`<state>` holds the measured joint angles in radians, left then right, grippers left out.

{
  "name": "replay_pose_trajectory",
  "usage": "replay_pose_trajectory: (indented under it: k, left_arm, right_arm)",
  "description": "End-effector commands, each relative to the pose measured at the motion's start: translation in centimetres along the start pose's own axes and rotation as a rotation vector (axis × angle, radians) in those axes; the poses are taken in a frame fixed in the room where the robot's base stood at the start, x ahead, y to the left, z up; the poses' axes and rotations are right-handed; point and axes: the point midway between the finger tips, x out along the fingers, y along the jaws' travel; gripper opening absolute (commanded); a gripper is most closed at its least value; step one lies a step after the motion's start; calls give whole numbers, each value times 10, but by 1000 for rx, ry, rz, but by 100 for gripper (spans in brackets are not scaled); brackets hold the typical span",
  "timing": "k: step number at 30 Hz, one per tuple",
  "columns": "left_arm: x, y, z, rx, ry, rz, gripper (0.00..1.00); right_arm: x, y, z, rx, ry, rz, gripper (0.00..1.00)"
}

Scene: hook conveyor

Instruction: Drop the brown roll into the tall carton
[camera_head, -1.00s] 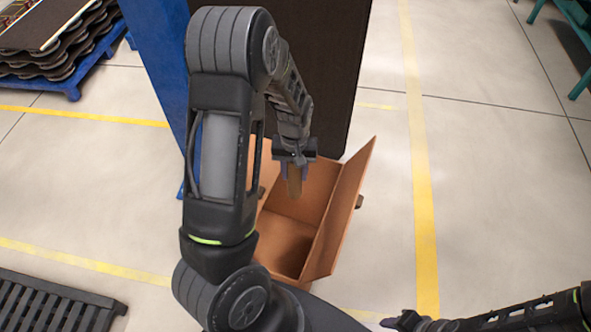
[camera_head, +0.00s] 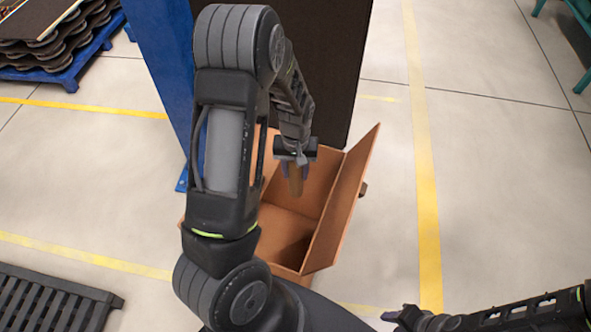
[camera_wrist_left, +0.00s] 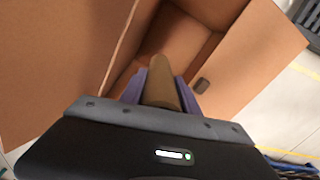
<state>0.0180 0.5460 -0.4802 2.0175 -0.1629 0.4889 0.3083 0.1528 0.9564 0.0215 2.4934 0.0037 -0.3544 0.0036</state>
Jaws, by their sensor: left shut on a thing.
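The brown roll (camera_head: 296,182) is a short, narrow cylinder hanging from my left gripper (camera_head: 294,170) in the head view. The left wrist view shows the roll (camera_wrist_left: 161,88) between the two purple-grey fingers, which are shut on it. The tall carton (camera_head: 338,205) is open, with its flaps spread. In the head view the roll appears over the carton's opening; its exact height above the carton is hard to tell. The carton (camera_wrist_left: 70,60) fills much of the left wrist view. My right gripper (camera_head: 396,316) is at the bottom right, apart from the carton; its finger opening is unclear.
A dark panel (camera_head: 325,70) with a blue post (camera_head: 160,60) stands just behind the carton. A black slatted pallet (camera_head: 50,300) lies at the lower left. Stacked sheets on a blue pallet (camera_head: 70,70) are at the upper left. The floor right of the carton is clear.

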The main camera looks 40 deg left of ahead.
Motion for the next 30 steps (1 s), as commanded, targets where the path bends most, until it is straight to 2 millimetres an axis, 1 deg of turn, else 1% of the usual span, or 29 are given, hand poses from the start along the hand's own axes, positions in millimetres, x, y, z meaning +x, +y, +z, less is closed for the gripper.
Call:
replay_pose_trajectory:
  k: [1, 2, 10, 18, 21, 23, 26, 30]
  left_arm:
    - [0, 0, 0, 0, 0, 0, 0]
    - [0, 0, 0, 0, 0, 0, 40]
    - [0, 0, 0, 0, 0, 0, 62]
    - [0, 0, 0, 0, 0, 0, 63]
    - [-5, 0, 0, -1, 2, 0, 63]
    - [-10, 0, -1, -1, 3, 1, 63]
    - [-24, 1, -1, 0, 4, 2, 63]
    - [-48, 1, -1, 0, 4, 3, 63]
  right_arm:
    - [0, 0, 0, 0, 0, 0, 36]
    - [0, 0, 0, 0, 0, 0, 36]
    - [0, 0, 0, 0, 0, 0, 36]
    - [0, 0, 0, 0, 0, 1, 36]
    - [0, 0, 0, 0, 0, 1, 36]
    - [1, 0, 0, 0, 0, 0, 36]
    - [1, 1, 0, 0, 0, 0, 36]
    - [2, 1, 0, 0, 0, 0, 36]
